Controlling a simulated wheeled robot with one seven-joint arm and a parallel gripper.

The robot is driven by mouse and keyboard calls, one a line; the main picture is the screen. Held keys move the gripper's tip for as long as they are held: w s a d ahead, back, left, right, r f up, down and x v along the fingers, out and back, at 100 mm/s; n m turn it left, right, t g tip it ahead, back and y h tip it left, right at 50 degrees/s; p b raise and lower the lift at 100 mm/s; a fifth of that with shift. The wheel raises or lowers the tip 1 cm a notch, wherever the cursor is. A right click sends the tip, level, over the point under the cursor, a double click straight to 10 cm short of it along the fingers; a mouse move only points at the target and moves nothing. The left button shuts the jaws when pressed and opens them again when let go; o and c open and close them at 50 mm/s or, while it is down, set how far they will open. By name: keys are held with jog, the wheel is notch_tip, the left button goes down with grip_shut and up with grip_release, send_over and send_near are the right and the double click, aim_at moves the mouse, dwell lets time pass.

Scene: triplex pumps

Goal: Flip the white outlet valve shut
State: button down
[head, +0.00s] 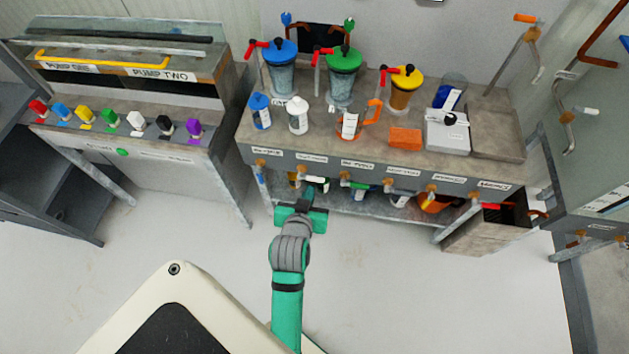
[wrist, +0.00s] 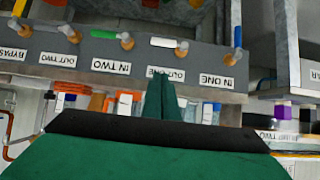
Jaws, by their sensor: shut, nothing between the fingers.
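The white outlet valve has a white lever (wrist: 165,42) on an orange-brown body (wrist: 182,48), by the OUT ONE label in the upside-down wrist view. The lever lies sideways, along the bench front. In the head view the valve body (head: 302,169) sits under the second label from the left, its lever partly hard to make out. My gripper (head: 309,190) is shut and empty, just in front of and below the bench edge. In the wrist view its fingertips (wrist: 161,82) point toward the OUT ONE area, with an apparent gap to the lever.
A blue-lever valve (wrist: 238,38) and a green-lever valve (wrist: 104,35) flank the white one. The bench (head: 480,160) carries pitchers, bottles and a scale. A lower shelf (head: 375,205) holds small items. The floor (head: 390,290) in front is clear.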

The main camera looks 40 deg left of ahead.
jog(key=shift+w+f, duration=0.1)
send_over(315, 179)
jog(key=s+d, duration=0.2)
jog(key=s, duration=0.1)
notch_tip(315, 179, down, 5)
jog(key=shift+w+a+f, duration=0.15)
jog(key=shift+w+f, duration=0.1)
jog(key=shift+f, duration=0.85)
jog(key=shift+w+a+f, duration=0.1)
jog(key=shift+w+f, duration=0.1)
jog(key=shift+f, duration=0.85)
